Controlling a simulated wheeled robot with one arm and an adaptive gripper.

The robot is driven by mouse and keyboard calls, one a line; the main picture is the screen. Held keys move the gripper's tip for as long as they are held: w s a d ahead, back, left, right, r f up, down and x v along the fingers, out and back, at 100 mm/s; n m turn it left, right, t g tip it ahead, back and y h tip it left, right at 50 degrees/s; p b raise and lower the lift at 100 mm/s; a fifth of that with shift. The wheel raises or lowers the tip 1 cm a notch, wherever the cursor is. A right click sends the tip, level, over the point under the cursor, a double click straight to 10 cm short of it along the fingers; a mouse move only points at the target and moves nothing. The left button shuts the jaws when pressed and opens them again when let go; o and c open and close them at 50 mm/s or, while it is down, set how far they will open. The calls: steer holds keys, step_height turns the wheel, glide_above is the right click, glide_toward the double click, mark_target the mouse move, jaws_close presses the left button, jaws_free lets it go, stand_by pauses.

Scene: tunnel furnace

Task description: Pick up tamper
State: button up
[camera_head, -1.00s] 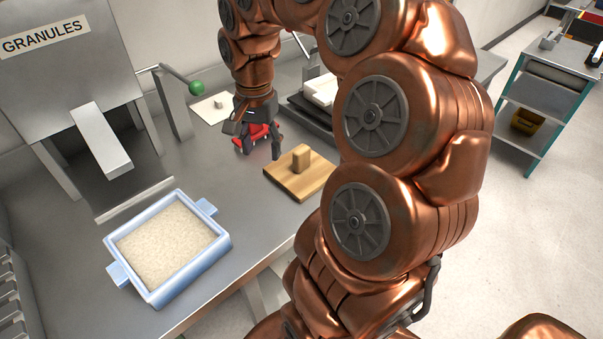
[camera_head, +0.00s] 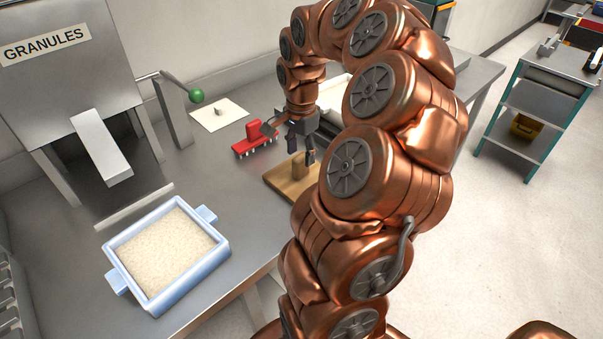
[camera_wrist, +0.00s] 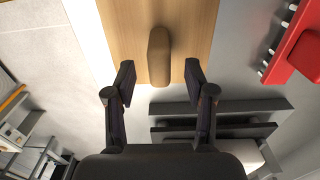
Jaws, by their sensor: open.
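The tamper (camera_head: 284,185) is a light wooden board with an upright wooden handle, flat on the steel table near its front edge. My gripper (camera_head: 299,158) is open above the tamper, close to the handle, in the head view. In the wrist view, the two fingers of my gripper (camera_wrist: 160,78) are spread either side of the near end of the tamper's handle (camera_wrist: 159,48), with gaps on both sides. I cannot tell whether the fingertips are down at handle height. My arm hides the right part of the board in the head view.
A red toothed tool (camera_head: 258,143) lies just left of my gripper. A pale blue tray (camera_head: 194,272) of granules stands at the front left. A white sheet (camera_head: 220,118) with a small object lies further back. The granules dispenser (camera_head: 72,70) stands at the back left.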

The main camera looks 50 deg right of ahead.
mark_target(301, 169)
steer(key=shift+f, duration=1.3)
jaws_close()
